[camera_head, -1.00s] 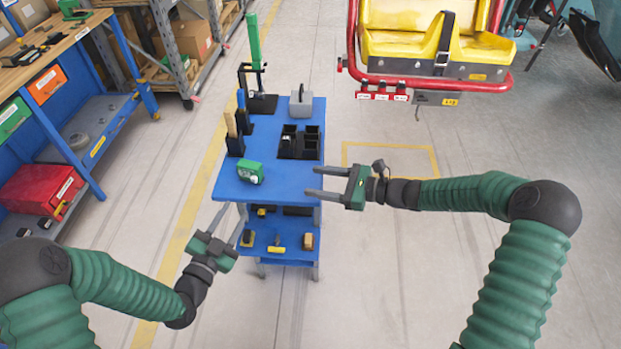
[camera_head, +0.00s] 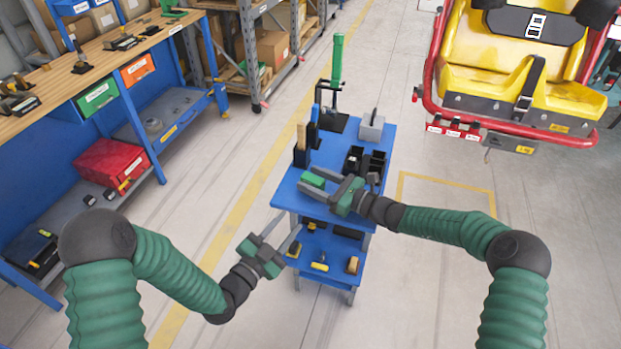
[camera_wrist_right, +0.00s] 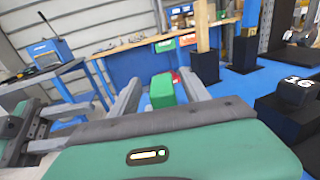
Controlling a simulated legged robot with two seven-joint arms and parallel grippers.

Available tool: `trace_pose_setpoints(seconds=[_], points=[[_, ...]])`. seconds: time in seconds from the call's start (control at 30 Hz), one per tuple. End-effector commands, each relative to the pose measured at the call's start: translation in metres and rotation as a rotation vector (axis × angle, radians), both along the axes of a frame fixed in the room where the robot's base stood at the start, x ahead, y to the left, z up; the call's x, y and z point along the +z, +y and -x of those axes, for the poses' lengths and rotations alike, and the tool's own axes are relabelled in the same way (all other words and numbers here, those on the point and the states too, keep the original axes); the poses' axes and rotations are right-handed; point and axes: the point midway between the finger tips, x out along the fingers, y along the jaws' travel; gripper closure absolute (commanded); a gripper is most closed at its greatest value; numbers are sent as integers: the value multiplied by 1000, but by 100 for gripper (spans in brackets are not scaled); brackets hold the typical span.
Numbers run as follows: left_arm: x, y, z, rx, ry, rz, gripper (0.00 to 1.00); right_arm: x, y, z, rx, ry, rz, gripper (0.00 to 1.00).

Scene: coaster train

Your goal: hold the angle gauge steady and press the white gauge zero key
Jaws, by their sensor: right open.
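The angle gauge, a small green block (camera_head: 312,180), rests on the blue cart top (camera_head: 287,192) near its front left. My right gripper (camera_head: 305,179) is open, and its two fingers reach in from the right on either side of the gauge. I cannot tell whether they touch it. In the right wrist view the gauge (camera_wrist_right: 162,90) shows between the two grey fingers. The white zero key cannot be made out. My left gripper (camera_head: 289,216) is open and empty, just off the cart's front left edge, apart from the gauge.
Black bins (camera_head: 365,162), a grey block (camera_head: 371,127) and a green-handled upright tool (camera_head: 337,65) stand farther back on the cart. Loose items sit on its lower shelf (camera_head: 325,262). A workbench (camera_head: 110,55) stands left, a yellow ride seat (camera_head: 520,75) right.

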Motion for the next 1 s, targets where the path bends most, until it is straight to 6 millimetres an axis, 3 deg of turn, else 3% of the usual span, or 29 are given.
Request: trace_pose_setpoints(seconds=[0.37, 0.8, 0.93, 1.0], points=[[0, 0, 0, -1, 0, 1, 64, 0, 10, -6, -1, 0, 0, 45], [0, 0, 0, -1, -1, 0, 64, 0, 10, -6, -1, 1, 1, 100], [0, 0, 0, -1, 0, 1, 65, 0, 10, -6, -1, 1, 1, 100], [0, 0, 0, -1, 8, 14, 74, 0, 10, -6, -1, 1, 1, 100]])
